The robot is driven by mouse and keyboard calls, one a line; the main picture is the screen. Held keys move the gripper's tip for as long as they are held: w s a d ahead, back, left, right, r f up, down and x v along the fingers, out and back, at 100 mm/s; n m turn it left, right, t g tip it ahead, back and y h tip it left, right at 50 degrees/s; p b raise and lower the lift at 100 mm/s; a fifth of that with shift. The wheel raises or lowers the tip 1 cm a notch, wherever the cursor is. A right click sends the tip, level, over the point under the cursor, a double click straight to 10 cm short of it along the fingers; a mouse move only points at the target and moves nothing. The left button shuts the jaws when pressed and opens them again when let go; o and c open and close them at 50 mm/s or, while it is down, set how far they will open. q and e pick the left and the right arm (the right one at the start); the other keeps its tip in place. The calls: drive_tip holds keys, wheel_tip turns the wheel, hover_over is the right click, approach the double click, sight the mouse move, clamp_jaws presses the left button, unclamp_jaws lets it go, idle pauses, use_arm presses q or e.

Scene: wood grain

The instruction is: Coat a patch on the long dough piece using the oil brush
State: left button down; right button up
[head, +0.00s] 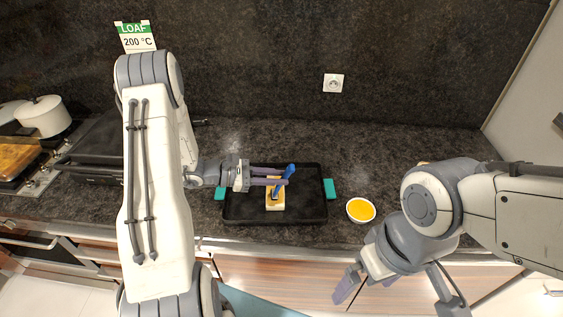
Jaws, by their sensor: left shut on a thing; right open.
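The long dough piece (275,204) is pale yellow and lies on a black baking tray (305,211) with teal handles. My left gripper (286,176) is shut on the blue oil brush (289,172) above the dough. The brush is tilted, and its lower end is at the dough; I cannot tell whether it touches. A dark spot shows on the dough by the brush end. A white bowl of yellow oil (360,210) stands right of the tray. My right gripper (345,297) is open and empty, in front of the counter's edge.
A dark appliance (95,150) stands on the counter at the left, partly hidden by my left arm. A wall socket (333,83) is behind. The counter behind the tray is clear.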

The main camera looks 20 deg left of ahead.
use_arm(q)
wheel_tip(320, 180, up, 8)
drive_tip(key=p, duration=0.5)
drive_tip(key=shift+s+d+r, duration=0.15)
drive_tip(key=shift+s+d, duration=0.05)
drive_tip(key=shift+s, duration=0.2)
idle(0.5)
